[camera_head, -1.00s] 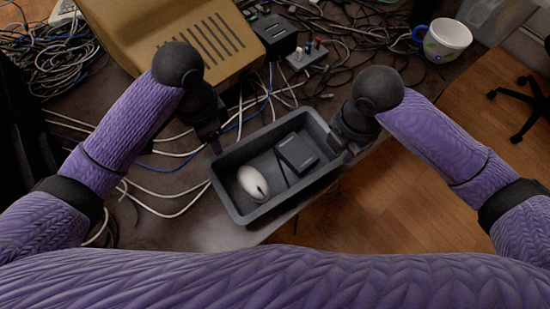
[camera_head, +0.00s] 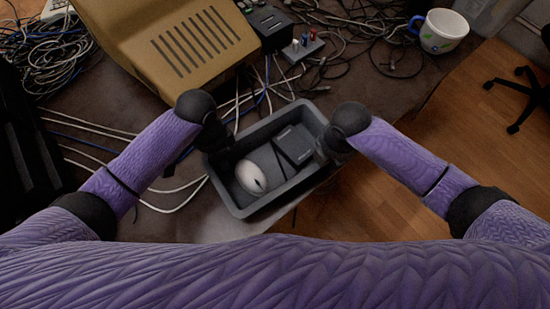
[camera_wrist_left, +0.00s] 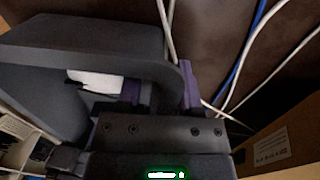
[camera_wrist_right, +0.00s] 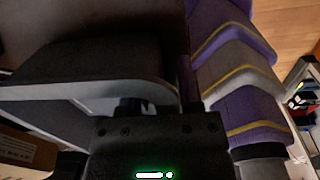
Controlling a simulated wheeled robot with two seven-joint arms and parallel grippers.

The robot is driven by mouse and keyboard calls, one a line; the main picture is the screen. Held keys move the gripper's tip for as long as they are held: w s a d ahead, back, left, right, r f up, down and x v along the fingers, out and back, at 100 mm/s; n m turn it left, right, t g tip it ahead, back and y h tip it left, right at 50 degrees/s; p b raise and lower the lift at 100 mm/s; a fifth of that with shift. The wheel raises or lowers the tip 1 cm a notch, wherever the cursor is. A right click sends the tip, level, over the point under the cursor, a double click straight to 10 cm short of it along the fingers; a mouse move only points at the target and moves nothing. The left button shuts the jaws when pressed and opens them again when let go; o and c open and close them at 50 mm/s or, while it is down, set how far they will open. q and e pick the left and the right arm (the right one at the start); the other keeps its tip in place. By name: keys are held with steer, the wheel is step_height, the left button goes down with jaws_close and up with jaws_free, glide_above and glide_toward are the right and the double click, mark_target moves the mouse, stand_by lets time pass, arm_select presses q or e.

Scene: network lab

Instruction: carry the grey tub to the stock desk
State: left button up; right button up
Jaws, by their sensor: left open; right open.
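The grey tub (camera_head: 283,197) sits near the table's front edge. It holds a white mouse (camera_head: 251,178) and a dark box (camera_head: 295,146). My left gripper (camera_head: 220,156) is at the tub's left end, open. In the left wrist view the tub wall (camera_wrist_left: 90,42) runs between its spread fingers (camera_wrist_left: 160,90). My right gripper (camera_head: 322,152) is at the tub's right end, also open. In the right wrist view the tub wall (camera_wrist_right: 85,75) reaches in between its fingers (camera_wrist_right: 160,97). In the head view the fingertips are mostly hidden by the wrists.
Behind the tub stand a beige vented case (camera_head: 175,45) and a dark device (camera_head: 268,25). Loose cables (camera_head: 185,190) lie left of and behind the tub. A mug (camera_head: 443,32) stands at the back right. Wooden floor (camera_head: 400,190) and an office chair (camera_head: 525,95) are to the right.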

arm_select(q)
jaws_close()
arm_select(e)
jaws_close()
arm_select(q)
steer(key=shift+r, duration=0.1)
arm_select(e)
steer(key=shift+r, duration=0.1)
stand_by(0.9)
